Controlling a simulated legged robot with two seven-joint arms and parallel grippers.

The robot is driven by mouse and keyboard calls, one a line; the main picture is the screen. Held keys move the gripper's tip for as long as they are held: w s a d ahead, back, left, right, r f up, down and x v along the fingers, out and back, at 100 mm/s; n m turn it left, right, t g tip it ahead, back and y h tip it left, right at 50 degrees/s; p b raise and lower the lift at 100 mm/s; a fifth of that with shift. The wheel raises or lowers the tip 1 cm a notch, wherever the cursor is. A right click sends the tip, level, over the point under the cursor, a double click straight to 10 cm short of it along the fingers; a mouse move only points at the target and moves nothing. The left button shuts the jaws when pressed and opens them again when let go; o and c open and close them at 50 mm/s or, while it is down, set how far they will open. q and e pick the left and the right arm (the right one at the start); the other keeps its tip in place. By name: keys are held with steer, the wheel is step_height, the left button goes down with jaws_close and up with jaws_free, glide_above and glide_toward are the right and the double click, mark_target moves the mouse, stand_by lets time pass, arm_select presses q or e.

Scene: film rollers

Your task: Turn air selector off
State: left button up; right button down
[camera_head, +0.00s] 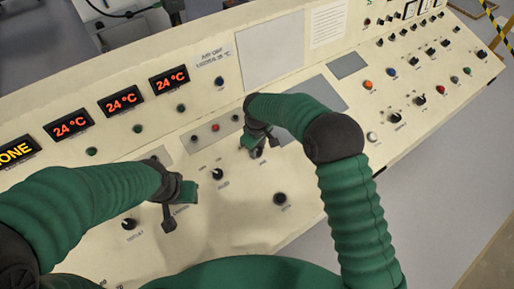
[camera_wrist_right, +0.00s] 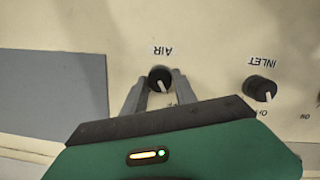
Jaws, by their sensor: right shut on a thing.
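The air selector is a round black knob (camera_wrist_right: 159,78) with a white pointer line, under an upside-down AIR label in the right wrist view. Its pointer points down and slightly right there. My right gripper (camera_wrist_right: 157,84) has its two grey fingers on either side of the knob and is shut on it. In the head view my right gripper (camera_head: 259,143) is down at the panel and covers part of the knob. My left gripper (camera_head: 178,205) hangs over the left part of the panel; its finger gap is not clear.
The INLET knob (camera_wrist_right: 260,88) sits beside the air selector; it shows left of my right gripper in the head view (camera_head: 217,174). Another black knob (camera_head: 280,199) is nearer the front. Red temperature displays (camera_head: 122,100) line the upper panel. More knobs and buttons stand at the right.

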steer(key=c, duration=1)
jaws_free()
step_height(320, 180, up, 17)
steer(key=s+b, duration=0.1)
steer(key=shift+s+f+b, duration=0.15)
steer(key=shift+b, duration=0.15)
steer(key=shift+a, duration=0.1)
